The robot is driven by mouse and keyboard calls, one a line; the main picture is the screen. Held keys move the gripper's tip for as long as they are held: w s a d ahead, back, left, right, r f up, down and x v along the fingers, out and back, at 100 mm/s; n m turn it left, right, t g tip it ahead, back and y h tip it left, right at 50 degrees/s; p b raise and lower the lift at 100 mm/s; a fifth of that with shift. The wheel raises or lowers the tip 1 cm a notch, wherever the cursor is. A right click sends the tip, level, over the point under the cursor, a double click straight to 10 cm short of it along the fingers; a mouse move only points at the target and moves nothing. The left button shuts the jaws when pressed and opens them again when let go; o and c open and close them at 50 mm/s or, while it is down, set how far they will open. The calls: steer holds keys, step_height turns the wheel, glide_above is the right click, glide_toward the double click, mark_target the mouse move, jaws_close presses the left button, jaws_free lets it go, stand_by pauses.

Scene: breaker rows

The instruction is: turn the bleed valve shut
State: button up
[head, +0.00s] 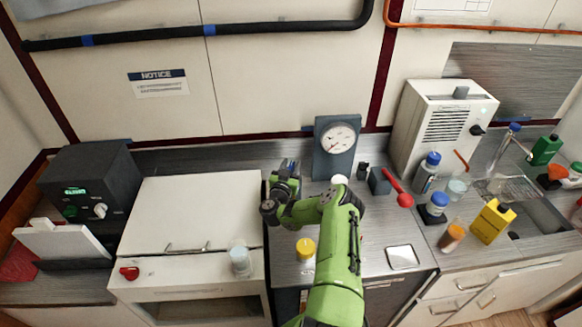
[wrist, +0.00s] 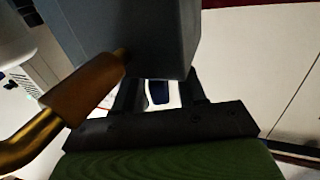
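A blue-grey gauge block (head: 323,168) with a round white dial (head: 339,138) stands against the back wall. My gripper (head: 289,166) is just left of the gauge block. Its dark fingers (wrist: 162,95) stand apart in the wrist view, partly behind the block; a small dark blue piece shows between them, contact unclear. I cannot make out the bleed valve for certain. A red lever (head: 398,188) on a grey box is right of the gauge.
A white cabinet (head: 190,215) with a red knob (head: 129,273) and a glass beaker (head: 240,260) is at left. A yellow-topped jar (head: 306,249) sits beside my arm. A white vented machine (head: 440,130) and several bottles crowd the right. A white tray (head: 402,257) lies in front.

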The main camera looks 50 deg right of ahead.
jaws_close()
steer(key=shift+w+n+t+y+b, duration=0.1)
steer(key=shift+n+t+y+b, duration=0.35)
steer(key=shift+n+t, duration=0.4)
steer(key=t+y+b, duration=0.1)
steer(key=n+t+y+b, duration=0.1)
steer(key=b, duration=0.1)
steer(key=shift+w+f+n, duration=0.1)
steer(key=shift+f+n, duration=0.15)
steer(key=shift+f, duration=0.1)
steer(key=t+y+b, duration=0.1)
steer(key=b, duration=0.2)
steer(key=shift+n, duration=0.4)
steer(key=shift+r+b, duration=0.15)
steer(key=shift+b, duration=0.15)
steer(key=shift+r+t+y, duration=0.1)
steer(key=shift+t+y, duration=0.15)
steer(key=shift+o, duration=0.6)
jaws_free()
steer(key=shift+r, duration=0.1)
